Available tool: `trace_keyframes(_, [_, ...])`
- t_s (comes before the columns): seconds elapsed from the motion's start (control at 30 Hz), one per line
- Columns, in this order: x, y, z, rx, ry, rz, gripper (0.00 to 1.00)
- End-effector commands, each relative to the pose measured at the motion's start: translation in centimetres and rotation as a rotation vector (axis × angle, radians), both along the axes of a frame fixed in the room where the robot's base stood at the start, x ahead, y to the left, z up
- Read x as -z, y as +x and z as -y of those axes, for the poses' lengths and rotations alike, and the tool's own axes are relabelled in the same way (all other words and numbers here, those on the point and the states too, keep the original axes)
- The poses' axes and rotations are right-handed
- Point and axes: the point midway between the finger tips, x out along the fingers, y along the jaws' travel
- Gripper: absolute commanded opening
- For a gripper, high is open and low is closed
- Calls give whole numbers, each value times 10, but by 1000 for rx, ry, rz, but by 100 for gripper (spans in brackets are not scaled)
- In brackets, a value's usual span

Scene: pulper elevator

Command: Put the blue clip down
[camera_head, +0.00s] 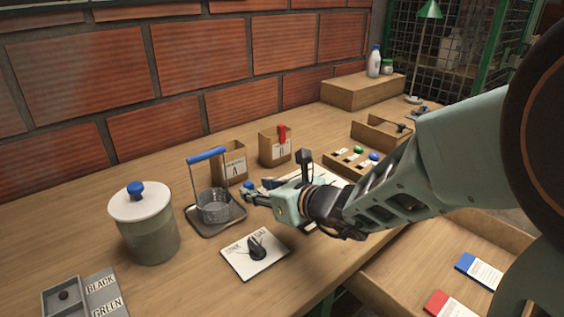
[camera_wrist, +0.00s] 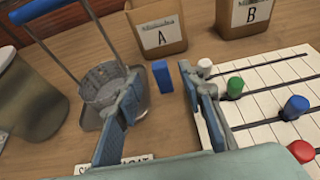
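The blue clip (camera_wrist: 162,76) is a small upright-looking blue block on the table in front of the box marked A (camera_wrist: 158,32). It shows between my fingertips in the wrist view, with a gap on each side. My gripper (camera_wrist: 160,88) is open, its two blue-padded fingers apart. In the head view my gripper (camera_head: 250,195) is low over the table, right of the wire basket, and a small blue spot by its fingertips seems to be the clip (camera_head: 248,184).
The wire basket with a blue handle (camera_head: 213,206) stands on a grey tray close left of my gripper. A slotted board (camera_wrist: 265,95) with coloured knobs lies right. A card (camera_head: 245,262) lies in front.

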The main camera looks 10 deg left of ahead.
Motion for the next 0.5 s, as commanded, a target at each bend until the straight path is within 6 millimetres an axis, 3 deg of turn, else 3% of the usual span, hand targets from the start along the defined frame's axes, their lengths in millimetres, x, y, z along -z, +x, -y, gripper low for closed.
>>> trace_keyframes(0.3, [14,27,-32,-1,-1,-2,36])
trace_keyframes(0.5, [14,31,-37,0,-1,-1,36])
